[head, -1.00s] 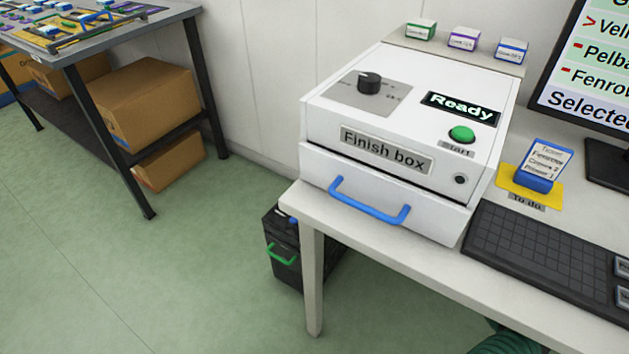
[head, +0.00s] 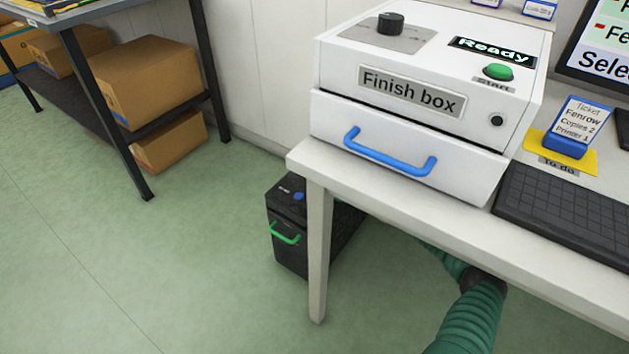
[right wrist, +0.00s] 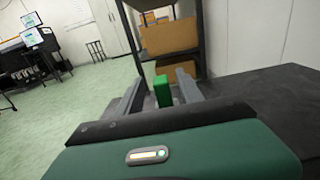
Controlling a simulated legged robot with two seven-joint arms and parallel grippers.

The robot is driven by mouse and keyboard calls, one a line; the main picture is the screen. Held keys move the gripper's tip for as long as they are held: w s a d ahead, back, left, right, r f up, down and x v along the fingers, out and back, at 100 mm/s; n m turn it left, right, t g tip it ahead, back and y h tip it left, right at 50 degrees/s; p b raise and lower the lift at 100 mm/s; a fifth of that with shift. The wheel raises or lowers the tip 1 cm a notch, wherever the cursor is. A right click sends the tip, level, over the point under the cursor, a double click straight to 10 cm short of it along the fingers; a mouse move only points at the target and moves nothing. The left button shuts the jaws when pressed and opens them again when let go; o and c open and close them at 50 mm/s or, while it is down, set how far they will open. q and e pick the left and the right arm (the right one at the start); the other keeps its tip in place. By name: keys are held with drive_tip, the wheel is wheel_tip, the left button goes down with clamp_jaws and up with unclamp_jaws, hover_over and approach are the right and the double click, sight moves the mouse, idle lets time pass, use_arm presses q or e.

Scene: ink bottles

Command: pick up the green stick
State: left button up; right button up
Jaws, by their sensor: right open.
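The green stick (right wrist: 162,90) shows in the right wrist view as a short upright green block. It stands between the two grey fingers of my right gripper (right wrist: 160,80), which is open. A gap shows on each side of the stick, so the fingers look apart from it. My left gripper is in neither view.
The Finish box (head: 410,155) with a blue handle sits on the desk. Cardboard boxes (head: 145,80) fill a shelf at left. Floor at left is clear.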

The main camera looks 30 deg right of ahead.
drive_tip(key=shift+w, duration=0.25)
drive_tip(key=shift+d, duration=0.15)
drive_tip(key=shift+c, duration=0.2)
clamp_jaws()
drive_tip(key=shift+r, duration=0.15)
